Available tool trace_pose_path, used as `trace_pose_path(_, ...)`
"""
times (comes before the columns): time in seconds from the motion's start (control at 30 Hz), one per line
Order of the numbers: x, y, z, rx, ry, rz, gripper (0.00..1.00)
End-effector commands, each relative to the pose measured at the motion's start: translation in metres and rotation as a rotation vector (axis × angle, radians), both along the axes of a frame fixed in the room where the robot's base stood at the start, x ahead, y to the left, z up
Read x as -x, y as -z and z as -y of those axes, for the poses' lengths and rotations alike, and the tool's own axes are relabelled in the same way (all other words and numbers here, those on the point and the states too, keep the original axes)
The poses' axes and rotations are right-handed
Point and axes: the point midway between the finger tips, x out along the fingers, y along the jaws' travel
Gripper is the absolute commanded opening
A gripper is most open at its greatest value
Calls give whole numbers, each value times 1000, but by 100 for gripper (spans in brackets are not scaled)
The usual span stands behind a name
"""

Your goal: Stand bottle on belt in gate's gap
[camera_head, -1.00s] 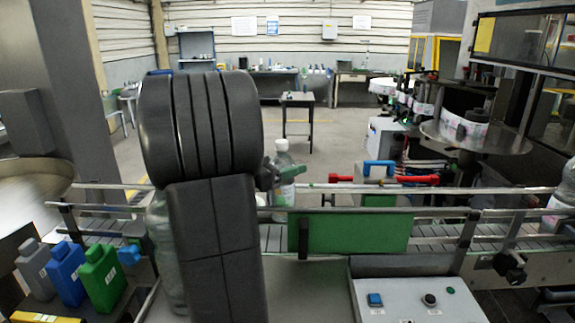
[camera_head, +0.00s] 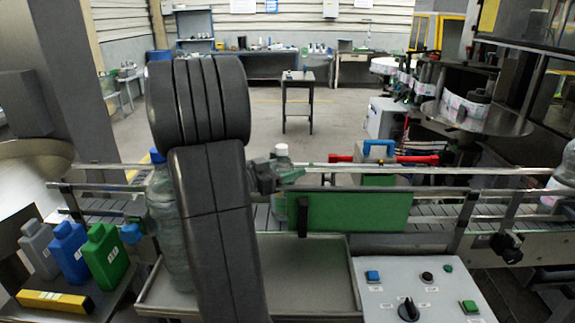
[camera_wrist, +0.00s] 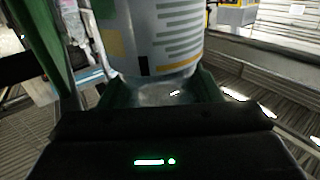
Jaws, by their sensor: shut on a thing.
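My gripper (camera_head: 280,174) is shut on a clear bottle with a white cap (camera_head: 281,150). The bottle is about upright over the conveyor belt (camera_head: 440,211), at the left end of a green panel (camera_head: 345,212). Its lower part is partly hidden by the panel and rail, so I cannot tell whether its base touches the belt. In the wrist view the bottle's printed label (camera_wrist: 160,35) stands between the green fingers (camera_wrist: 160,92). I cannot clearly make out the gate's gap; my arm covers part of the belt.
A blue-capped clear bottle (camera_head: 160,215) stands behind my arm by a grey tray (camera_head: 315,270). Grey, blue and green jugs (camera_head: 105,257) stand at the left. A control box (camera_head: 420,290) is front right. Another bottle (camera_head: 563,180) is far right.

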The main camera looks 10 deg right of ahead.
Motion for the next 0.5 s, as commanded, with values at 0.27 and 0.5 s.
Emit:
trace_pose_path(0.27,0,-1,0,1,0,2,0)
trace_pose_path(0.5,0,3,0,1,0,2,0)
